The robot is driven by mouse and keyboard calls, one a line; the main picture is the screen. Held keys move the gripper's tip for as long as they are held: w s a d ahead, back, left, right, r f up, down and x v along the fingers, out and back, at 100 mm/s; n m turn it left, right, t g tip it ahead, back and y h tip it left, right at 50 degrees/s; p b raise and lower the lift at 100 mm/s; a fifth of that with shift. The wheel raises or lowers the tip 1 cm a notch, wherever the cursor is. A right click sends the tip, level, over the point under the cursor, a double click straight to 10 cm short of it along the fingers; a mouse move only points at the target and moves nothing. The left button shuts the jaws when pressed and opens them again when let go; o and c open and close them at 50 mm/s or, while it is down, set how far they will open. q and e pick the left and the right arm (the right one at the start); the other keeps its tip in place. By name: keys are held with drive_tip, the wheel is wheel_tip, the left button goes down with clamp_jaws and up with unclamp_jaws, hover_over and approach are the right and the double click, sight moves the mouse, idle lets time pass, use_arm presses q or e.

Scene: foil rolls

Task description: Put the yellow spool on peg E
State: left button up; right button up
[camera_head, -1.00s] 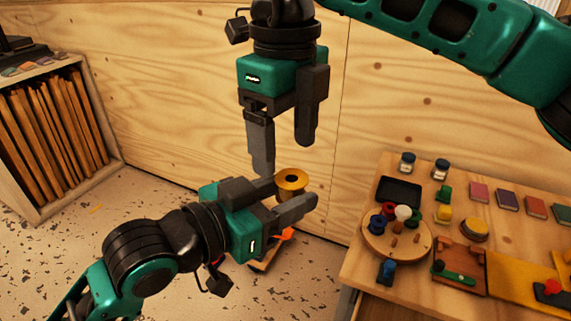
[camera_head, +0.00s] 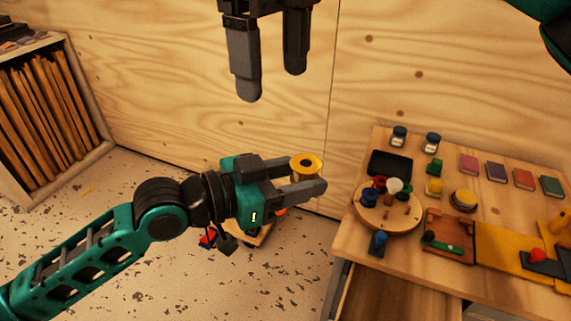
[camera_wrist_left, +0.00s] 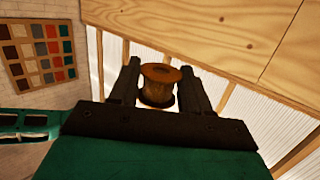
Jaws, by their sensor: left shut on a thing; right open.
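My left gripper (camera_head: 312,177) is shut on the yellow spool (camera_head: 305,162) and holds it in the air left of the table. The spool also shows in the left wrist view (camera_wrist_left: 159,86), between the two fingers, its top with the hole visible. A round wooden peg board (camera_head: 385,226) lies on the table to the right, with red, blue and green spools and a pale piece on it. A few short pegs stand bare at its right and front. No peg letters are readable. My right gripper (camera_head: 268,78) is open and empty at the top, by the wall.
The wooden table (camera_head: 350,238) carries a black tray (camera_head: 391,163), jars, coloured blocks and a brown tray (camera_head: 438,226). Below my left gripper a small crate stands on the floor. A wooden wall rises behind. The air between spool and table is clear.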

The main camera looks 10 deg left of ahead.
use_arm(q)
drive_tip(key=shift+w+d+f+m+g+h, duration=0.3)
drive_tip(key=shift+d+f+m+g, duration=0.1)
drive_tip(key=shift+w+d+f+m+g, duration=0.2)
drive_tip(key=shift+f+m+g, duration=0.1)
drive_tip(key=shift+f+g, duration=0.1)
